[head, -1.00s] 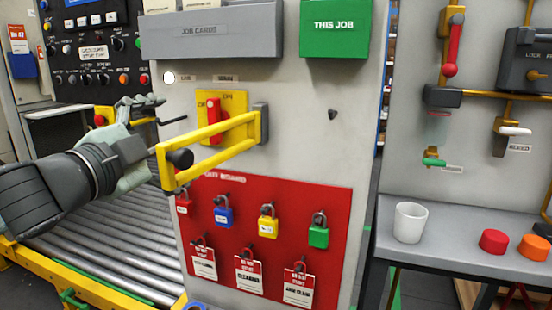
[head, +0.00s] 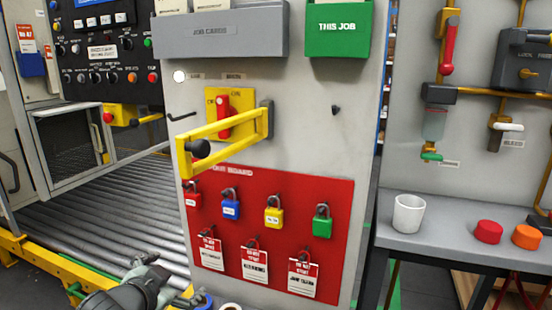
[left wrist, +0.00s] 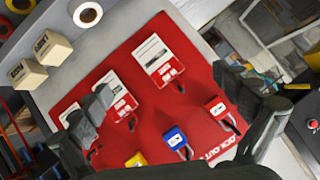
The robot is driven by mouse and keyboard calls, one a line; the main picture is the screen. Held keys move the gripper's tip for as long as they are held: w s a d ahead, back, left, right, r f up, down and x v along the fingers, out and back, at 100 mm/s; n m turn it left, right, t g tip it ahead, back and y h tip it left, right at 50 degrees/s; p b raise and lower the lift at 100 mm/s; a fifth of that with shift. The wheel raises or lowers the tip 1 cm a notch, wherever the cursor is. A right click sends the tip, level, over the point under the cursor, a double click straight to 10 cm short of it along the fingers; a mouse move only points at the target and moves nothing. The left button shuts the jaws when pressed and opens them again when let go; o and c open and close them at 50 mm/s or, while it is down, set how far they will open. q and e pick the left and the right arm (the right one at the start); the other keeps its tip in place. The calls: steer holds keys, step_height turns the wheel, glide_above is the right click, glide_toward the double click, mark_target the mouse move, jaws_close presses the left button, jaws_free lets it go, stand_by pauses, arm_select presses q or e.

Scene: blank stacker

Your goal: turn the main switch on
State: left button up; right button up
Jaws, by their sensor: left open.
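The main switch (head: 223,117) is a red handle on a yellow plate on the grey panel; the handle stands roughly upright. Small lettering at the plate's top corners is hard to read. A yellow guard frame (head: 228,142) with a black knob (head: 199,149) sticks out in front of the plate, hinged at its right side. My left gripper (head: 150,268) is low at the left, below the guard and in front of the rollers, well apart from the switch. In the left wrist view its fingers (left wrist: 168,98) are spread and empty before the red board. My right gripper is not in view.
Below the switch, a red board (head: 335,215) holds several padlocks and tags. A grey job-card holder (head: 220,45) and a green box (head: 338,30) sit above. A roller conveyor (head: 100,215) runs at left. A shelf with a white cup (head: 409,214) stands right.

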arm_select(q)
steer(key=s+a+f+n+g, duration=0.1)
steer(key=s+f+n+g, duration=0.1)
steer(key=s+f, duration=0.7)
steer(key=s+a+f+n+g+y, duration=0.1)
steer(key=s+f+g, duration=0.3)
steer(key=s+f, duration=0.5)
steer(key=s+a+f+n+g+y, duration=0.1)
steer(key=s+a+f+n+g, duration=0.1)
steer(key=s+f, duration=0.8)
step_height(320, 180, down, 3)
steer(key=shift+a+f+n+g, duration=0.1)
steer(key=shift+a+n+g, duration=0.2)
steer(key=shift+a+g, duration=0.3)
steer(key=shift+w, duration=0.1)
steer(key=shift+a, duration=0.1)
